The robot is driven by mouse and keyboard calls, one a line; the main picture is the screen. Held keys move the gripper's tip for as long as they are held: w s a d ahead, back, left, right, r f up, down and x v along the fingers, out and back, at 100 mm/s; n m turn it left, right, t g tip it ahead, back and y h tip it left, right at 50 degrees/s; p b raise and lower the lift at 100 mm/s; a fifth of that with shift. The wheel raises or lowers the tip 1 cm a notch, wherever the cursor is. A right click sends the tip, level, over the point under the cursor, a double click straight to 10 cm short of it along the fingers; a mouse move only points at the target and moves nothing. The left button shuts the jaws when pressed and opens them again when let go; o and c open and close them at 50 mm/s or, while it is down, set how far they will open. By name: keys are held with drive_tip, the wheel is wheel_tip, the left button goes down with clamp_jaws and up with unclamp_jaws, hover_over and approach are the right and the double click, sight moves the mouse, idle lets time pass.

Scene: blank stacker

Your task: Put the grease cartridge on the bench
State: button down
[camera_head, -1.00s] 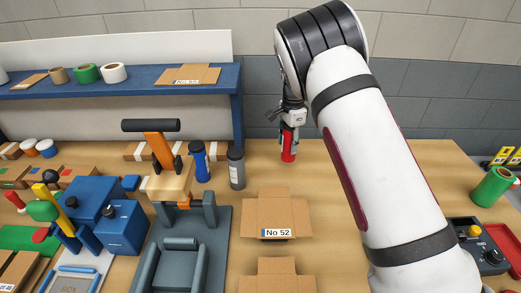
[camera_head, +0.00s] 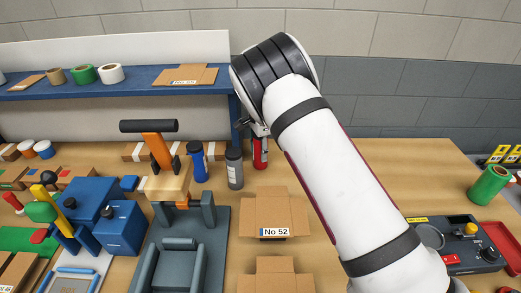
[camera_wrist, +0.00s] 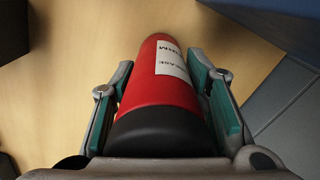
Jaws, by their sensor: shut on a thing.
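The grease cartridge is a red cylinder with a black end and a white printed label. In the wrist view the grease cartridge (camera_wrist: 160,90) lies between the green-padded fingers of my gripper (camera_wrist: 165,100), which is shut on it. In the head view the red cartridge (camera_head: 261,155) is upright at the back of the bench (camera_head: 370,180), just right of a grey bottle. My gripper (camera_head: 258,130) is at its top, partly hidden by my arm. I cannot tell whether the cartridge's lower end touches the bench.
A grey bottle (camera_head: 235,168) and a blue bottle (camera_head: 198,162) stand close to the left. A cardboard box marked No 52 (camera_head: 272,208) is in front. A blue shelf (camera_head: 130,80) is behind left. Bare bench lies right of my arm, before a green roll (camera_head: 489,185).

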drive_tip(key=c, duration=0.9)
unclamp_jaws()
drive_tip(key=shift+f, duration=0.1)
drive_tip(key=shift+r+b, duration=0.8)
drive_tip(key=shift+r, duration=3.2)
drive_tip(key=s+d+r+n+t+y, duration=0.1)
drive_tip(key=s+d+r+n, duration=0.2)
drive_tip(key=s+d+r, duration=0.45)
drive_tip(key=s+d+r+n+t+y, duration=0.15)
drive_tip(key=s+d+r, duration=0.35)
drive_tip(key=s+r, duration=0.55)
drive_tip(key=s+d+n+t, duration=0.1)
drive_tip(key=s+d+n, duration=0.1)
drive_tip(key=s, duration=0.5)
drive_tip(key=s+d+r+n+h, duration=0.1)
drive_tip(key=s+d+n, duration=0.1)
drive_tip(key=s+n, duration=0.2)
drive_tip(key=s+d+n+t+h, duration=0.1)
drive_tip(key=s+d+n, duration=0.1)
drive_tip(key=s, duration=0.9)
drive_tip(key=shift+s+d+r+n+t+h, duration=0.15)
drive_tip(key=shift+r+n+t+h, duration=0.1)
drive_tip(key=shift+n+t, duration=0.15)
